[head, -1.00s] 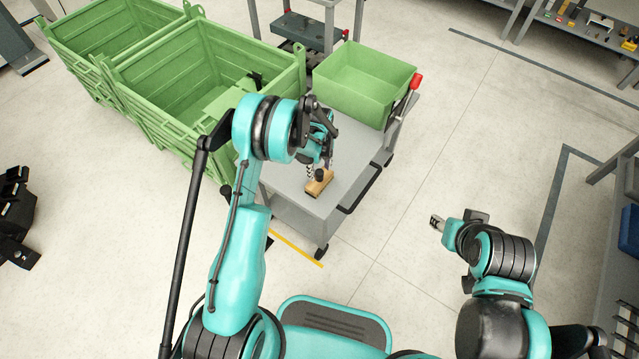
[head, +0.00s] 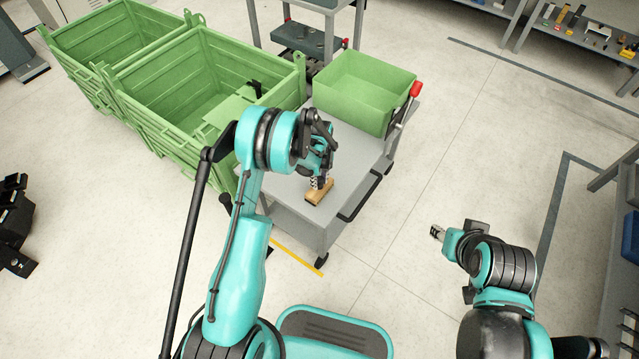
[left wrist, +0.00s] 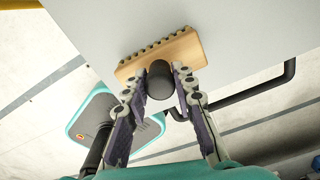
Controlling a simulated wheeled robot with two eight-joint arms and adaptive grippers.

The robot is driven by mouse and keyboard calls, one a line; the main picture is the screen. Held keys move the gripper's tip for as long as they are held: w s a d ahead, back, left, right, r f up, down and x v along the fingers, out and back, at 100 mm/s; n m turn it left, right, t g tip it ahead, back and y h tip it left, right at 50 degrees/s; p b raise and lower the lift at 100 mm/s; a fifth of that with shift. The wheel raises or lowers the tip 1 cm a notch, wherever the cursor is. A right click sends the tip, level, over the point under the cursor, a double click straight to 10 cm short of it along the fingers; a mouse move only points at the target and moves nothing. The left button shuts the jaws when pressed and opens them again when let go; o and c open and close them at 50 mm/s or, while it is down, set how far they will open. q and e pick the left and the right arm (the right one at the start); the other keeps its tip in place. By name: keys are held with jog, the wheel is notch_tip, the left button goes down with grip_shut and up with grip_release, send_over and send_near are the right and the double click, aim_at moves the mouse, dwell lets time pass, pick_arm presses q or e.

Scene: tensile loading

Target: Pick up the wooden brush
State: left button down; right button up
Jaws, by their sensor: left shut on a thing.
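The wooden brush (head: 318,196) lies at the near end of the grey cart top, its light wooden block showing. In the left wrist view, the block (left wrist: 185,52) has a row of dark notches or bristle tufts along one edge and a dark round knob (left wrist: 160,80). My left gripper (head: 318,182) is down at the brush, and in the left wrist view its two fingers (left wrist: 160,88) are shut on the knob, one on each side. My right gripper (head: 437,232) is off to the right, away from the cart and over the floor; its fingers are too small to judge.
The grey cart (head: 350,165) carries an open green bin (head: 365,90) at its far end. A black handle (head: 360,200) runs along its right side. Large green crates (head: 200,85) stand close on the left. The floor right of the cart is clear.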

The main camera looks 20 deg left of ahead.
pick_arm(q)
jog(key=shift+r, duration=0.5)
jog(key=r, duration=0.1)
jog(key=r+p, duration=0.1)
jog(key=s+d+r+p, duration=0.1)
jog(key=r, duration=0.1)
jog(key=s+d+r+p, duration=0.3)
jog(key=s+d+r, duration=0.3)
jog(key=s+d, duration=0.1)
jog(key=shift+d+p, duration=0.2)
jog(key=shift+p, duration=0.1)
jog(key=c, duration=1.8)
grip_release()
jog(key=shift+s+f, duration=0.1)
jog(key=c, duration=0.5)
jog(key=shift+o, duration=0.2)
